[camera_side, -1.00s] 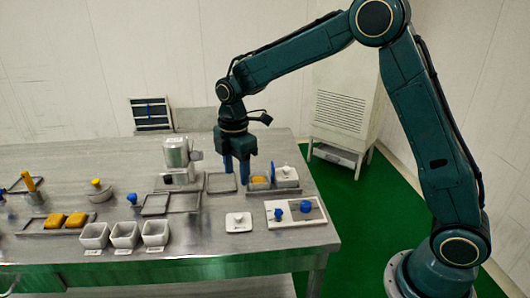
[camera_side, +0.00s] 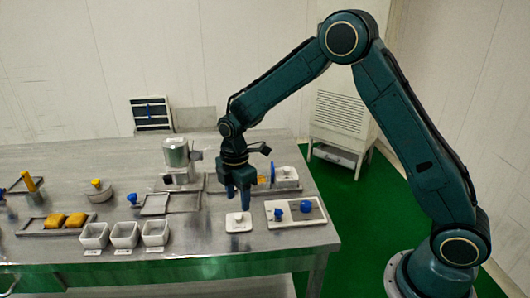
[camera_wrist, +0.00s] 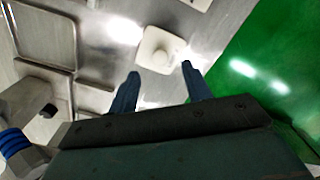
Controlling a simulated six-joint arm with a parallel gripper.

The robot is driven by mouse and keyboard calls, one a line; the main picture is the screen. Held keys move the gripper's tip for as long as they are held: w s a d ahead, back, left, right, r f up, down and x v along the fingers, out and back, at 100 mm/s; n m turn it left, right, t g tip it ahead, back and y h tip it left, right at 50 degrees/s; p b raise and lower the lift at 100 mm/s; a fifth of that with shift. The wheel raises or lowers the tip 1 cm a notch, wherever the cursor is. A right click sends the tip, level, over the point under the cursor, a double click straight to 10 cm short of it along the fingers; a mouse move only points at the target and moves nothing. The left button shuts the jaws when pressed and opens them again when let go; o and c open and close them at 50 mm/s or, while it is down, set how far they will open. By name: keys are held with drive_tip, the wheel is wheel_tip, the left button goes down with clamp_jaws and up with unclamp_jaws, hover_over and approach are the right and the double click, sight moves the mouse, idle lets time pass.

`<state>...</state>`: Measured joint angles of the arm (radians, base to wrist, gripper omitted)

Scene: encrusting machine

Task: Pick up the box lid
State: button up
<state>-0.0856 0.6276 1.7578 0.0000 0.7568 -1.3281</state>
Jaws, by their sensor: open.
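The box lid (camera_side: 238,225) is a small white square plate with a round knob on top, lying flat on the steel table near its front right. In the wrist view the lid (camera_wrist: 158,42) lies just beyond my fingertips, with its knob between their lines. My gripper (camera_side: 238,202) points down just above and behind the lid, its two blue fingers apart. In the wrist view my gripper (camera_wrist: 160,71) is open and empty. I cannot tell the exact height of the fingertips above the knob.
A white lidded box (camera_side: 286,174) stands behind, partly near my gripper. White cups (camera_side: 124,235) stand to the left. A silver machine (camera_side: 178,157) stands at back left. Bare table lies around the lid.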

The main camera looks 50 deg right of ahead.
sight(238, 215)
drive_tip(key=shift+f, duration=0.35)
drive_tip(key=shift+a+f, duration=0.1)
drive_tip(key=shift+f, duration=2.35)
drive_tip(key=shift+c, duration=0.4)
drive_tip(key=c, duration=1)
